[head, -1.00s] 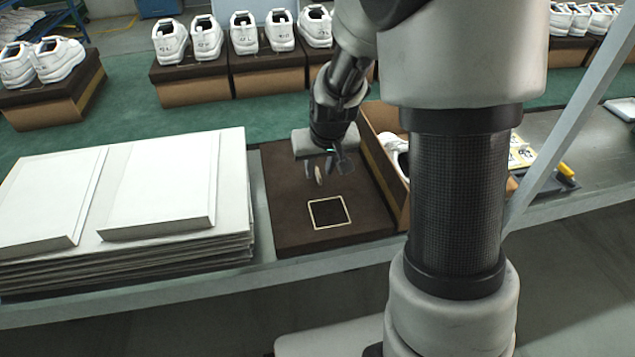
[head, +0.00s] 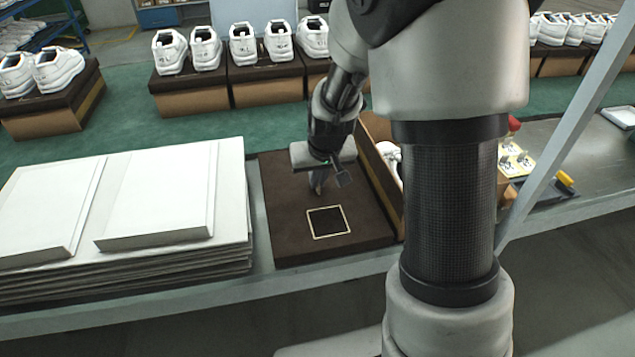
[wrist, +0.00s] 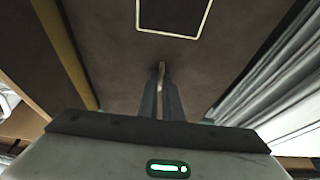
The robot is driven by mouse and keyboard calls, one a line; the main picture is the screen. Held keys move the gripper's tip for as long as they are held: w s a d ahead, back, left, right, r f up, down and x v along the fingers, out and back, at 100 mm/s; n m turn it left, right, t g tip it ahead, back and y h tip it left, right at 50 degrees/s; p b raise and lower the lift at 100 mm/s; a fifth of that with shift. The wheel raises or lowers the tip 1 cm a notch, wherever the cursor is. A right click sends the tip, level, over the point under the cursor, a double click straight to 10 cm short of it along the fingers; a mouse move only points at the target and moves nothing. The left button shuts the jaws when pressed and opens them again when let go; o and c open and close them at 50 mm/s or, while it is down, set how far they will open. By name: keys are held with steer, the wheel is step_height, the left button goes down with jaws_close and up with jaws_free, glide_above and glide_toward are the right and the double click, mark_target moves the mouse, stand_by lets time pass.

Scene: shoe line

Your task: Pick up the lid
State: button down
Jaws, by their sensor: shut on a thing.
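The lid (head: 285,225) is a flat dark brown rectangle with a pale square outline on top. It lies between the white stack and an open box, and it also shows in the wrist view (wrist: 110,35). My gripper (head: 318,189) points down at the lid's middle, behind the square outline. In the wrist view its fingers (wrist: 161,92) are close together, shut on a small pale upright piece at the lid's surface. The lid looks flat, with no visible lift. My gripper and arm hide part of its far side.
A stack of white boards (head: 120,262) stands close on the left. An open brown box (head: 385,185) with white shoes is close on the right, partly behind my arm. Shoes on brown boxes (head: 265,92) line the back. A slanted grey post (head: 560,130) rises at the right.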

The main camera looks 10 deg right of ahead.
step_height(320, 180, up, 18)
steer(key=p, duration=0.4)
steer(key=shift+f, duration=0.1)
stand_by(0.3)
